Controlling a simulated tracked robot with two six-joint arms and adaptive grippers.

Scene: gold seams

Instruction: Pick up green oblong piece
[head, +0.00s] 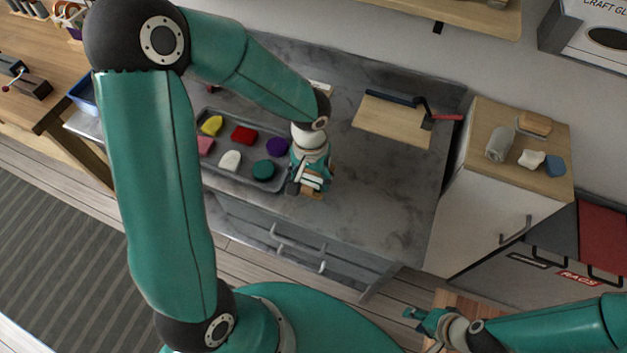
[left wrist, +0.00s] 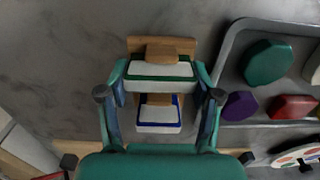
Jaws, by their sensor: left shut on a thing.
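My left gripper (head: 311,178) is low over the grey counter, just right of the tray. In the left wrist view my left gripper (left wrist: 160,78) is shut on an oblong piece with a pale face and green rim (left wrist: 158,84). A similar blue-rimmed piece (left wrist: 158,116) shows nearer the wrist, and a wooden block (left wrist: 162,46) lies behind them. In the tray is a dark green many-sided piece (head: 263,170), also in the left wrist view (left wrist: 268,62). My right gripper (head: 424,322) is open and empty at the lower right, away from the counter.
The grey tray (head: 225,118) holds yellow, red, purple, pink and white pieces. A cabinet (head: 475,190) with a towel and small blocks is at the right. The counter right of my left gripper is clear.

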